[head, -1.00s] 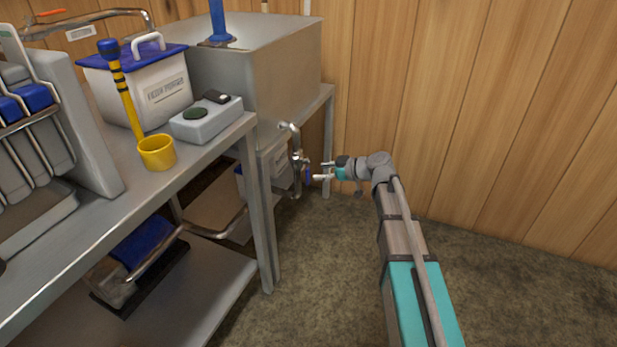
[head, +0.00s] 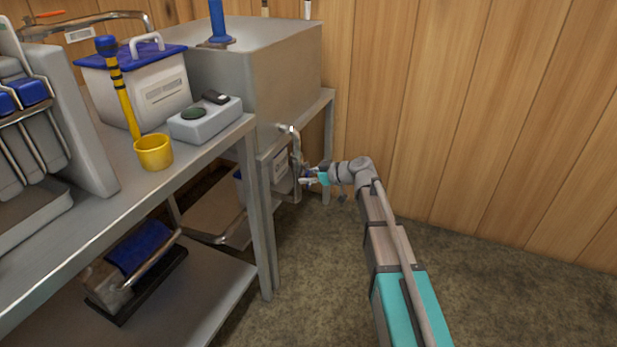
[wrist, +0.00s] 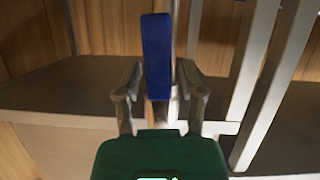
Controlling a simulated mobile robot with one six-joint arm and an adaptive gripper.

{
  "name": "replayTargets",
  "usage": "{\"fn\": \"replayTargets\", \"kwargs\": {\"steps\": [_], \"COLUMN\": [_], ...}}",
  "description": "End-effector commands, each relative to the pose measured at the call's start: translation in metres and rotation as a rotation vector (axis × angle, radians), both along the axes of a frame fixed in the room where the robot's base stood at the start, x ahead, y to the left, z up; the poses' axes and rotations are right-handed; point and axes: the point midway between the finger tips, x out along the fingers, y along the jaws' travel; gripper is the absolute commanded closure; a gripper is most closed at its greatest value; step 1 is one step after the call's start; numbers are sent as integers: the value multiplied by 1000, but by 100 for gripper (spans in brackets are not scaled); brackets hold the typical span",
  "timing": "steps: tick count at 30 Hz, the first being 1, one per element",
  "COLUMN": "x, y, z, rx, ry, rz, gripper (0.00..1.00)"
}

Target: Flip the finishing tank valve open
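The finishing tank (head: 285,85) is a large grey metal box on a stand at the back. Its outlet pipe (head: 294,140) bends down on the right side to the valve. The valve's blue handle (wrist: 157,57) stands upright in the middle of the wrist view, between my fingers. My gripper (head: 308,176) is at the valve in the head view, and its two fingers also show in the wrist view (wrist: 158,85). The fingers are apart, one on each side of the handle, with visible gaps. In the head view the handle is small and partly covered by my gripper.
A steel table (head: 215,150) at left holds a white lidded bucket (head: 150,92), a yellow ladle (head: 154,152) and a grey box-shaped meter (head: 205,121). A table leg (head: 258,220) stands left of my gripper. Floor at the right is clear up to the wooden wall.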

Motion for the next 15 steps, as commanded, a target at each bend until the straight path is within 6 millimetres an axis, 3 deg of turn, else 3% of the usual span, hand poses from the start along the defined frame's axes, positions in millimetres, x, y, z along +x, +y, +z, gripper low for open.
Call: {"fn": "replayTargets", "kwargs": {"steps": [1, 6, 15], "x": [0, 0, -1], "y": [0, 0, 1], "z": [0, 0, 0], "rx": [0, 0, 4], "ry": [0, 0, 11], "rz": [0, 0, 2], "gripper": [68, 99, 100]}}
